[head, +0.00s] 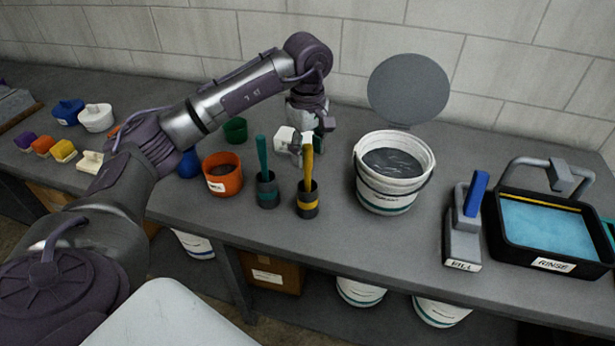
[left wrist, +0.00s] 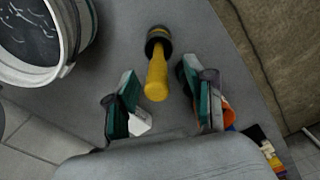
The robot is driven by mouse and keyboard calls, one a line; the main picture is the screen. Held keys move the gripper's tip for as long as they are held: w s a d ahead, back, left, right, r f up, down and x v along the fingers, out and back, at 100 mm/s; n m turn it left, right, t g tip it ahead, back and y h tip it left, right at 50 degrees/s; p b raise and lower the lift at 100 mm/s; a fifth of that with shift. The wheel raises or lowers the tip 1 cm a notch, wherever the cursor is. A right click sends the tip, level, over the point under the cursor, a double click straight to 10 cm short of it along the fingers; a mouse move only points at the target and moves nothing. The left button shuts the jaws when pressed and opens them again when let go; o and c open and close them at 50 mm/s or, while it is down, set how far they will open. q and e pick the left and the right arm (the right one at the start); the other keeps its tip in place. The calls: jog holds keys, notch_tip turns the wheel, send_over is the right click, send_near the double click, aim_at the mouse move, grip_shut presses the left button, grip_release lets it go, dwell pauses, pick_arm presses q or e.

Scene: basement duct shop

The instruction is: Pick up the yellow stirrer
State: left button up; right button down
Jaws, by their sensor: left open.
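The yellow stirrer (head: 308,170) stands upright in a dark cup with a yellow band (head: 307,203) on the bench. In the left wrist view the stirrer's yellow handle (left wrist: 157,82) points toward the camera, with its dark cup (left wrist: 158,38) beyond it. My left gripper (head: 305,143) is at the top of the handle. In the left wrist view its teal-padded fingers (left wrist: 158,86) are open, one on each side of the handle with gaps visible. Nothing is held. My right gripper is not in view.
A teal stirrer (head: 262,157) in a similar cup stands close on the left, beside an orange tub (head: 223,178). A white bucket (head: 387,198) with its grey lid raised stands to the right. Farther right are a grey tool with a blue handle (head: 475,195) and a rinse tray (head: 552,266).

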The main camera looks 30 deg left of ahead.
aim_at(307, 162)
pick_arm(q)
jog(key=f, duration=0.1)
jog(key=f+p, duration=0.1)
jog(key=f, duration=0.1)
jog(key=shift+w+a+f, duration=0.2)
jog(key=shift+w+f, duration=0.1)
jog(key=shift+f, duration=0.3)
grip_shut()
